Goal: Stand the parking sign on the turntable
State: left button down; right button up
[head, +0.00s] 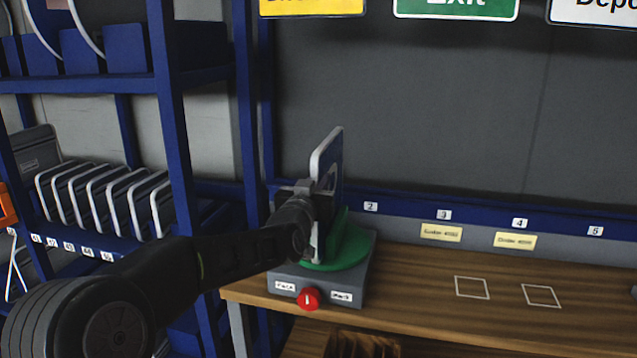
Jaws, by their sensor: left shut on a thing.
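A blue sign with a white rim (329,160), seen nearly edge-on, stands upright over the green turntable (350,250). Its face is turned right and only partly shows, with some white marking on it. My left gripper (318,200) is shut on the sign from the left side and covers its lower part. My right gripper is not in view.
The wooden bench (430,290) has free room right of the turntable, with two white outlined squares. A blue rack (172,100) with several signs in slots stands at left. Signs, including a green one (456,8), hang above.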

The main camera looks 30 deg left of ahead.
pick_arm(q)
jog(key=shift+f, duration=0.15)
jog(key=c, duration=1.4)
grip_release()
jog(key=shift+o, duration=0.4)
jog(key=shift+f, duration=0.25)
jog(key=b+v, duration=0.2)
jog(key=v, duration=0.5)
jog(key=shift+s+d, duration=0.15)
jog(key=shift+s, duration=0.25)
jog(key=shift+r, duration=0.15)
